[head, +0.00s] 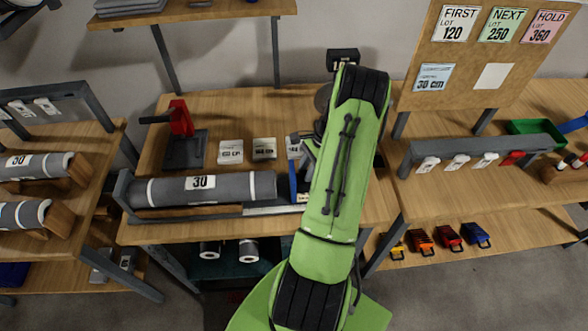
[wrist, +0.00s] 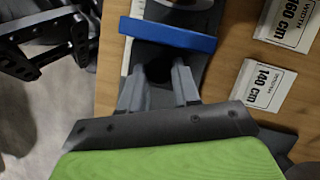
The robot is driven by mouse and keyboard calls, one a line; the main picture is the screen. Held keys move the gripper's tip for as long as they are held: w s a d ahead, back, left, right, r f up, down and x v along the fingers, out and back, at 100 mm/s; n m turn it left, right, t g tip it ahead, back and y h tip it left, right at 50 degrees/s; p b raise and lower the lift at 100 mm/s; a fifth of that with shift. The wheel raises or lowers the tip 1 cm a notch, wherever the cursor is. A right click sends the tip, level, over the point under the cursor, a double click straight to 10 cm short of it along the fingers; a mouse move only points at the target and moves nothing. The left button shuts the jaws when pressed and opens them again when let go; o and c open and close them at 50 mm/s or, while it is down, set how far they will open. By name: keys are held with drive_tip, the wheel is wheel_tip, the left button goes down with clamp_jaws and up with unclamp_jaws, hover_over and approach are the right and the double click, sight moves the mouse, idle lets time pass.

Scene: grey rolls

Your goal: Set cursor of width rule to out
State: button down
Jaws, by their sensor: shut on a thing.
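The width rule (head: 267,209) is a grey rail along the front of the middle bench, beside a grey roll (head: 225,189) marked 30. Its cursor is a blue bar (head: 293,182) at the rule's right part, near the roll's right end. The cursor also shows as a blue bar across the top of the wrist view (wrist: 168,35). My gripper (wrist: 158,80) is shut on a dark part of the cursor just in front of the blue bar. My green arm hides the gripper and part of the rule's right end in the head view.
White width cards (head: 230,152) lie behind the roll; a 140 cm card (wrist: 260,87) lies right of my gripper in the wrist view. A board (head: 470,50) holds lot cards and a 30 cm card.

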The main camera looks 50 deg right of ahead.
drive_tip(key=s+d, duration=0.3)
drive_tip(key=s, duration=0.1)
drive_tip(key=shift+s+d, duration=0.15)
drive_tip(key=shift+d, duration=0.25)
drive_tip(key=c, duration=1.1)
unclamp_jaws()
drive_tip(key=p+v, duration=0.2)
drive_tip(key=v, duration=1.3)
drive_tip(key=shift+r, duration=0.4)
drive_tip(key=shift+d, duration=0.1)
